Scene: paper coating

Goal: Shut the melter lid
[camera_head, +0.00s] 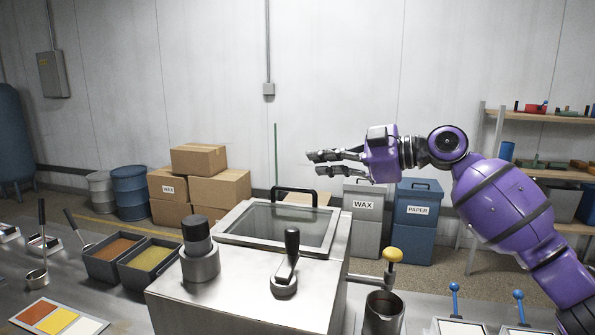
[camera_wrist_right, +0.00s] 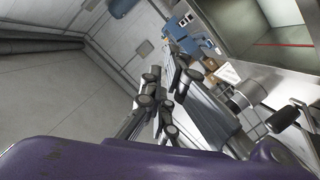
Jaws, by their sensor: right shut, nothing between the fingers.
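The steel melter (camera_head: 235,285) stands at the front middle in the head view. Its lid (camera_head: 337,233), a metal frame around a glass pane, appears to lie flat over the top, with a black handle (camera_head: 293,191) at its far edge. I cannot tell whether a small gap is left under it. Part of the steel frame and pane also shows at the top right of the right wrist view. My right gripper (camera_head: 309,156) is shut and empty, in the air above and beyond the handle, apart from it. My left gripper is out of view.
A black knob (camera_head: 196,230) and a black lever (camera_head: 291,247) stand up from the melter's near top. Trays (camera_head: 113,259), a metal cup (camera_head: 383,311) and a yellow-knobbed valve (camera_head: 393,257) flank it. Boxes (camera_head: 220,189) and bins stand on the floor behind.

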